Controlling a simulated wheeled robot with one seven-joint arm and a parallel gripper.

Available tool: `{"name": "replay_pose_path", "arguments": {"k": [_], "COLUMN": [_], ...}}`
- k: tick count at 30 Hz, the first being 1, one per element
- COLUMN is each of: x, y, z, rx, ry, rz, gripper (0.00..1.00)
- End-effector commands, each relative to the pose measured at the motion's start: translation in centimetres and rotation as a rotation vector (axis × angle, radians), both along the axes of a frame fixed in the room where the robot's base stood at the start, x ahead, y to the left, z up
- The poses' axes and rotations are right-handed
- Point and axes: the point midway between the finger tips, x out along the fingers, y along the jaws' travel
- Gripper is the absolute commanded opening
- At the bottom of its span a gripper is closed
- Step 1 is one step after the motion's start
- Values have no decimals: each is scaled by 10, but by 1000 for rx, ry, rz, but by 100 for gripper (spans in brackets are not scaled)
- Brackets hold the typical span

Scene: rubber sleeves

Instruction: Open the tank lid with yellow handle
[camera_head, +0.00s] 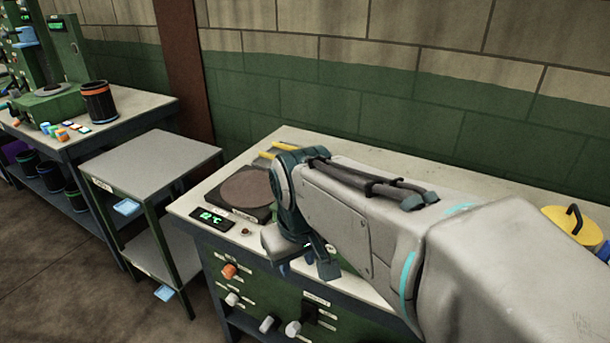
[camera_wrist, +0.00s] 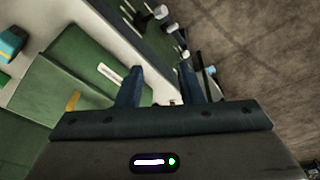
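In the wrist view a green box-like body (camera_wrist: 85,75) lies left of the fingers, with a short yellow piece (camera_wrist: 72,102) and a white label on it. I cannot tell for sure that this piece is the lid's handle. In the head view two yellow bars (camera_head: 285,148) show behind the round plate, partly hidden by my arm. My gripper (camera_head: 308,264) points down near the front edge of the bench. In the wrist view its two dark fingers (camera_wrist: 160,85) are apart with nothing seen between them. My arm hides much of the bench in the head view.
The bench (camera_head: 185,205) carries a round hot plate (camera_head: 243,187) and a green display (camera_head: 211,217). Knobs (camera_head: 230,271) stick out of its front panel. A yellow round lid with a dark handle (camera_head: 572,224) stands at the right. A grey side table (camera_head: 150,160) is at the left.

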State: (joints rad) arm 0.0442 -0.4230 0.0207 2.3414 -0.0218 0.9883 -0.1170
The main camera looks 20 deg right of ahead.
Motion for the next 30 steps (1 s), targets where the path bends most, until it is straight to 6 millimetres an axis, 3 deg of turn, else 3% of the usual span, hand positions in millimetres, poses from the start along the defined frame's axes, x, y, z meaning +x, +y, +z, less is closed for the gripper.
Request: {"name": "replay_pose_path", "arguments": {"k": [3, 9, 18, 24, 30], "x": [36, 86, 124, 129, 131], "y": [-20, -57, -101, -110, -114], "z": [26, 75, 122, 129, 103], "rx": [-59, -144, -208, -216, -215], "ry": [22, 80, 148, 164, 165], "rz": [95, 282, 491, 536, 538], "gripper": [34, 34, 34, 34, 34]}}
